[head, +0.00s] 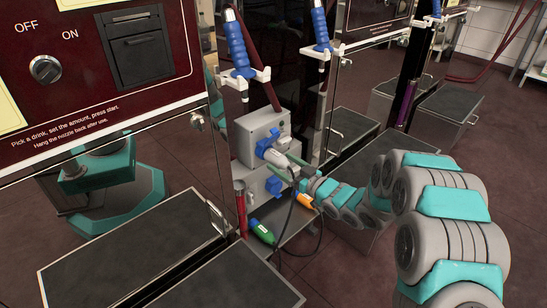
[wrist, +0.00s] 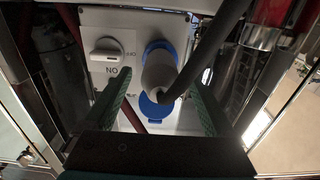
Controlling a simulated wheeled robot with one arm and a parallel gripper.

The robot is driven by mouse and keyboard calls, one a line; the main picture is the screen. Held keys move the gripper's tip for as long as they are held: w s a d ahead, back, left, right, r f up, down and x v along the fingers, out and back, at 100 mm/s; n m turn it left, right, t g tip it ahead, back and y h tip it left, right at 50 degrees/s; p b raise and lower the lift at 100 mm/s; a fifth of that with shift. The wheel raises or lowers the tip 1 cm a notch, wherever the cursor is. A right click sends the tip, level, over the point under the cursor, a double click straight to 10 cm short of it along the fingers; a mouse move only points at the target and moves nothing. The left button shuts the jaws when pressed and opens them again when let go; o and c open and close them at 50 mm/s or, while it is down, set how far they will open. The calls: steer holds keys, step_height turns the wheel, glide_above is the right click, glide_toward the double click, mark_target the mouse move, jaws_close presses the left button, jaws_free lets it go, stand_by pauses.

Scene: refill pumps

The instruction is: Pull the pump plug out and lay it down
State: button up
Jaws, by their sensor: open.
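The pump plug (wrist: 158,72) is a grey cylinder with a dark cable, seated in a blue round socket (wrist: 158,47) in the wrist view. In the head view the plug (head: 276,157) sticks out of the front of the upper grey socket box (head: 256,128). My gripper (head: 287,167) is open in front of that box. In the wrist view its two dark green fingers (wrist: 160,101) stand on either side of the plug, with gaps visible. The dark cable passes in front of the right finger. Whether either finger touches the plug cannot be told.
A white switch knob (wrist: 104,54) is left of the socket. A green plug (head: 263,234) and an orange plug (head: 305,201) lie below on the shelf, near a loose black cable. A blue nozzle (head: 238,45) hangs above. Steel cabinets flank the box closely.

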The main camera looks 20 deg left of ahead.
jaws_close()
stand_by(0.7)
steer(key=shift+d, duration=0.1)
steer(key=shift+v, duration=2.9)
